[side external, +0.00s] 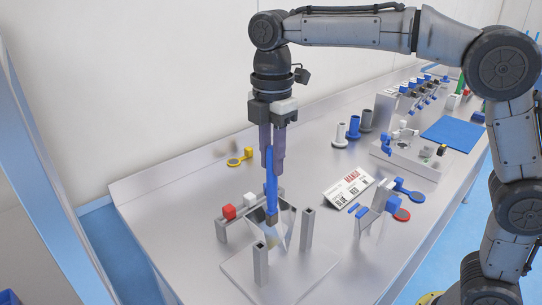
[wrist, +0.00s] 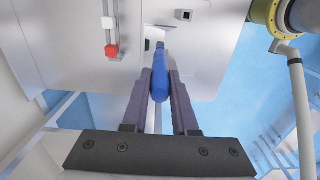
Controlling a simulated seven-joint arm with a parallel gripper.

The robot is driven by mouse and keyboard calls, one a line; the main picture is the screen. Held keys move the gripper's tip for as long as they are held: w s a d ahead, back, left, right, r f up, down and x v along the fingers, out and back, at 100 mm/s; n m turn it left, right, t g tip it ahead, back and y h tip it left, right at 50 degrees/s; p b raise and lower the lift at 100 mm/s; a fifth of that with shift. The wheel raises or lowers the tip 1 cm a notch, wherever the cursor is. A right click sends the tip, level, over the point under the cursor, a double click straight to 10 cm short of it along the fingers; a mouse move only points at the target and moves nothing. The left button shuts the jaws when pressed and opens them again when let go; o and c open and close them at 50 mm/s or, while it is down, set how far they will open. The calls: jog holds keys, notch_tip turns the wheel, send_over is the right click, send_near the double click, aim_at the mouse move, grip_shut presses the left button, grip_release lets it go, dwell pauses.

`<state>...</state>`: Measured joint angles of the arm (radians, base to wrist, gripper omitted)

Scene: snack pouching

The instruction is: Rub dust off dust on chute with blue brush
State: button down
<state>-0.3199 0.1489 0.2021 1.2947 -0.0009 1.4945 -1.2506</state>
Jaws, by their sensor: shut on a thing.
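The blue brush (side external: 271,182) is upright in my gripper (side external: 273,158), which is shut on its handle. Its dark bristle end (side external: 271,218) points down at the chute (side external: 287,226), a sloped, partly see-through plate between metal posts. I cannot tell whether the bristles touch the chute. In the wrist view the brush (wrist: 160,78) lies between the two fingers of my gripper (wrist: 161,75). No dust can be made out on the chute, and the brush hides part of it.
Metal posts (side external: 306,229) stand close around the chute. A yellow ring tool (side external: 240,157) lies behind on clear table.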

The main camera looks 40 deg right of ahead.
jog(key=shift+s+a+r, duration=0.1)
jog(key=shift+s, duration=0.05)
jog(key=shift+r, duration=5.5)
